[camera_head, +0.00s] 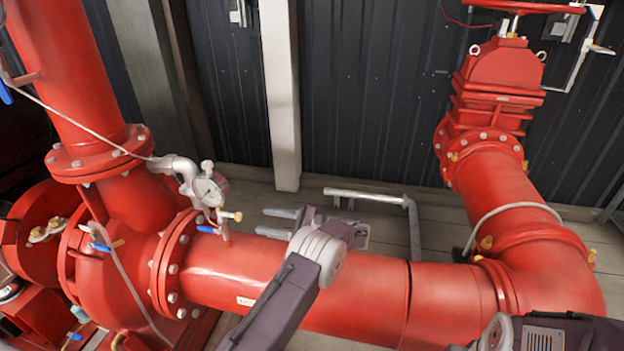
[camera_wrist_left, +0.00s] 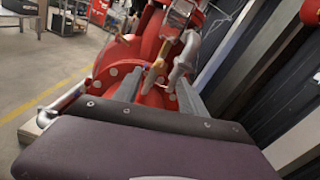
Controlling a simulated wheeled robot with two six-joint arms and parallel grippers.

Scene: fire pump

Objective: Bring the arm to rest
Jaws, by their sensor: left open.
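My left gripper (camera_head: 263,222) is open, with its two grey fingers apart and nothing between them. In the head view it appears over the horizontal red pipe (camera_head: 380,292), pointing left toward the pressure gauge (camera_head: 208,191). In the left wrist view the open fingers (camera_wrist_left: 158,88) point toward red pipework with a brass-coloured fitting between them in the picture. A gap shows between the fingertips and the gauge in the head view. My right arm (camera_head: 550,332) shows only in the bottom right corner; its gripper is out of sight.
A small blue-handled valve (camera_head: 206,229) sits below the gauge. A large red valve (camera_head: 497,85) stands at the right. A grey bent pipe (camera_head: 412,215) rises behind the red pipe. A white post (camera_head: 281,95) stands behind. In the left wrist view, open floor (camera_wrist_left: 50,65) lies left.

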